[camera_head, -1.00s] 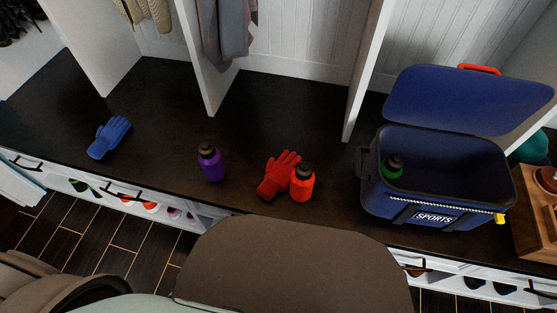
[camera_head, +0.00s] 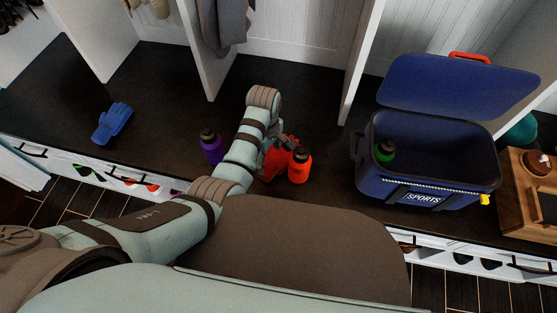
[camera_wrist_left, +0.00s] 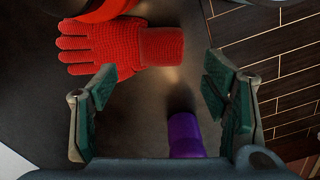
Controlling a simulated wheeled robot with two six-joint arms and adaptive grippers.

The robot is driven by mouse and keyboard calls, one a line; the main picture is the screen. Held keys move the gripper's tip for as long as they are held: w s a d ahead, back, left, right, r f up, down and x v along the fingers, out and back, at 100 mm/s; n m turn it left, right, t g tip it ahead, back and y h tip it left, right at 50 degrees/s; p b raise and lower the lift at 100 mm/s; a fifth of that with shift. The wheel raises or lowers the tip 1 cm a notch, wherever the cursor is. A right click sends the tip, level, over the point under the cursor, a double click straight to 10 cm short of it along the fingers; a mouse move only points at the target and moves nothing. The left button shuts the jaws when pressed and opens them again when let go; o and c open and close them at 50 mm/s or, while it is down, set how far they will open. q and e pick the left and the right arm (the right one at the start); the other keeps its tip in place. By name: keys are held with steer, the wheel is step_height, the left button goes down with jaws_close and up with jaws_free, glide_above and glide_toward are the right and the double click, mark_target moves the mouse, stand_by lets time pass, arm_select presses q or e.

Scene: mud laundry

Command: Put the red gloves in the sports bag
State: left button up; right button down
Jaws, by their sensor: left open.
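A red knitted glove (camera_head: 273,163) lies on the dark bench top, partly hidden behind my left arm and gripper. In the left wrist view the glove (camera_wrist_left: 112,44) lies flat beyond the fingertips, its fingers pointing left. I see only one red glove. My left gripper (camera_head: 286,138) hangs over the glove; in the wrist view its jaws (camera_wrist_left: 160,90) are wide apart with nothing held between them. The blue sports bag (camera_head: 395,192) stands open on the right of the bench, its lid raised. A dark bottle with a green body (camera_head: 385,151) is inside it. My right gripper is out of view.
A red-orange bottle (camera_head: 300,167) stands right against the glove's right side. A purple bottle (camera_head: 210,147) stands left of my forearm, and shows low between the jaws in the wrist view (camera_wrist_left: 185,135). A blue glove (camera_head: 113,123) lies far left. A wooden box (camera_head: 520,180) is right of the bag.

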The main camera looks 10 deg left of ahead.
mark_target(266, 167)
arm_select(q)
steer(key=shift+f, duration=0.8)
steer(key=f+b, duration=0.2)
steer(key=f, duration=0.1)
steer(key=f+b, duration=0.1)
steer(key=f, duration=0.1)
steer(key=shift+a+f, duration=0.1)
steer(key=shift+a, duration=0.3)
steer(key=c, duration=1.4)
steer(key=shift+o, duration=0.2)
steer(key=shift+r, duration=0.2)
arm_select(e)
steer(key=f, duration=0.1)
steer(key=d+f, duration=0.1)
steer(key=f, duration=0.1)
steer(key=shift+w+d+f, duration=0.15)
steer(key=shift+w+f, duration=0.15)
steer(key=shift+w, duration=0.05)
arm_select(q)
steer(key=shift+r, duration=0.1)
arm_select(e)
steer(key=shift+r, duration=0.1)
